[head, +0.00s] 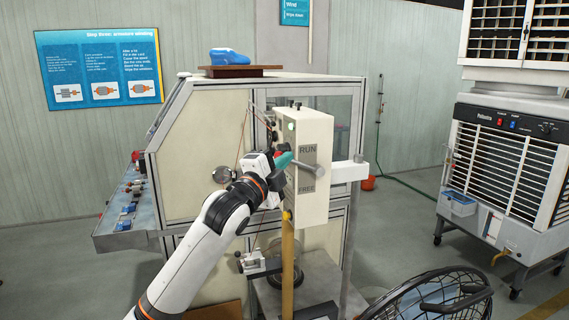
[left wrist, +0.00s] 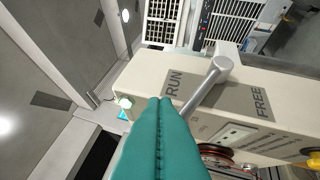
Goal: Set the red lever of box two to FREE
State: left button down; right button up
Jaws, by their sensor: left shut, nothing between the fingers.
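A cream control box (head: 318,130) on a yellow post has a grey plate marked RUN above and FREE below. A grey metal lever (head: 303,164) with a round end sticks out between the two words; I see no red on it. The box number is not readable. My left gripper (head: 284,160), with teal fingers, is shut and empty at the box's left side, close to the lever. In the left wrist view, the shut fingertips (left wrist: 162,100) are beside the RUN word, near the lever (left wrist: 205,84). Whether they touch it is unclear.
A large cream machine cabinet (head: 205,130) stands behind the box, with a control panel (head: 128,212) at its left. A black wire basket or wheel (head: 430,300) is at the lower right.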

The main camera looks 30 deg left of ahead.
pick_arm(q)
notch_tip(320, 180, down, 11)
jog(key=n+t+y+b, duration=0.5)
jog(key=n+y+b, duration=0.4)
jog(key=b, duration=1.4)
jog(key=n, duration=0.3)
jog(key=shift+w+d+n+y, duration=0.15)
jog(key=shift+w+n+y, duration=0.15)
jog(key=shift+y, duration=0.1)
jog(key=shift+d+r, duration=0.1)
jog(key=shift+r, duration=0.1)
dwell(0.4)
